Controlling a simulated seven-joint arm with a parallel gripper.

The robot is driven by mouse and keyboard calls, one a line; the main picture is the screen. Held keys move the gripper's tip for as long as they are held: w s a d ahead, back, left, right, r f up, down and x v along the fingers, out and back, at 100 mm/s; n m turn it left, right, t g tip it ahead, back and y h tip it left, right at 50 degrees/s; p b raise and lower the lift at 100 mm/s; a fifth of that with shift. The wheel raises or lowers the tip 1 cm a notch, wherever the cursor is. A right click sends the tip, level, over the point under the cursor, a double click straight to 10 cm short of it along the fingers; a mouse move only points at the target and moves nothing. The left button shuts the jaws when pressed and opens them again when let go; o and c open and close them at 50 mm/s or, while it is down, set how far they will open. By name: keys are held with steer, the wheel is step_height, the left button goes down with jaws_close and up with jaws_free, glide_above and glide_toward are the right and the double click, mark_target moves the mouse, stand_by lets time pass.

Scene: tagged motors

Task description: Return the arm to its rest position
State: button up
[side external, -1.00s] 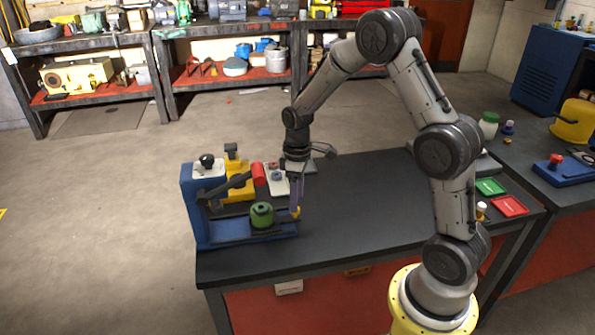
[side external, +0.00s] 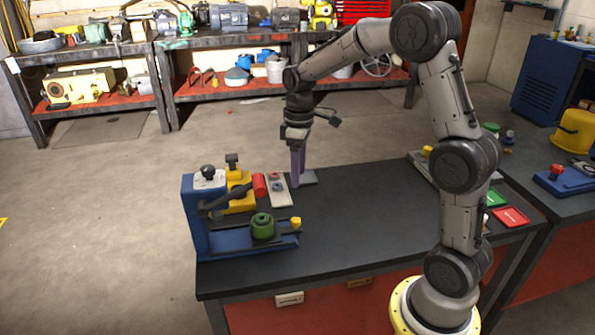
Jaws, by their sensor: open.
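My gripper (side external: 298,165) hangs pointing down above the far edge of the dark workbench (side external: 340,225), to the right of and higher than the blue fixture. Its purple fingers appear empty, with nothing seen between them. The blue fixture (side external: 205,235) stands at the bench's left end. It carries a green round motor part (side external: 262,227), a red-ended lever (side external: 259,185) and a yellow knob (side external: 296,223). My gripper is apart from all of these.
The bench middle is clear.

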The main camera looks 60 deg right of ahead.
steer(key=s+a+r+n+t, duration=0.1)
steer(key=s+a+r+t, duration=0.1)
steer(key=s+a+r, duration=0.3)
steer(key=s+a+r+t, duration=0.1)
steer(key=s+a+r, duration=0.1)
steer(key=r, duration=0.5)
steer(key=s+a+f+m+t, duration=0.1)
steer(key=s+a+m, duration=0.1)
steer(key=s, duration=0.5)
steer(key=s+a+f+m+t, duration=0.1)
steer(key=s+a+f+m, duration=0.1)
steer(key=s, duration=0.6)
steer(key=shift+a+f+m+t, duration=0.15)
steer(key=shift+f+m+t, duration=0.15)
steer(key=shift+t, duration=0.1)
